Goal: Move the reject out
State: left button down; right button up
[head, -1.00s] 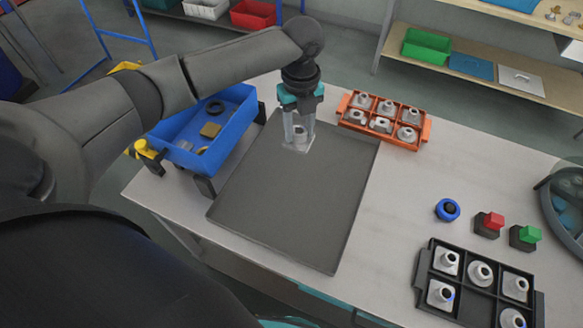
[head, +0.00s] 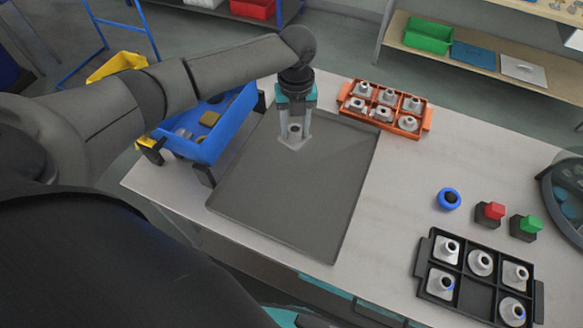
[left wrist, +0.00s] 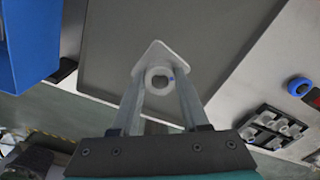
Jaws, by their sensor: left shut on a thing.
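My left gripper (head: 294,138) is shut on a grey flanged metal part (head: 297,143) over the far left of the dark mat (head: 300,210). The held part also shows between the fingers in the left wrist view (left wrist: 152,56), with a pale pointed flange, a round hollow collar and a small blue mark. I cannot tell whether it touches the mat. Several similar parts stand in the black tray (head: 464,291) at the lower right, at least one with a blue mark. Several more fill the orange tray (head: 427,118) behind the mat. My right gripper is not in view.
A blue bin (head: 227,128) with loose items sits at the table's left edge, close to my left arm. A blue ring-shaped object (head: 448,198), a red button (head: 494,211) and a green button (head: 530,224) stand right of the mat. The mat's front is clear.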

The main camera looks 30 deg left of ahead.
pick_arm(q)
jog(key=shift+f, duration=0.4)
jog(key=shift+c, duration=1.6)
grip_release()
jog(key=shift+r, duration=0.1)
notch_tip(320, 180, up, 15)
jog(key=b, duration=0.1)
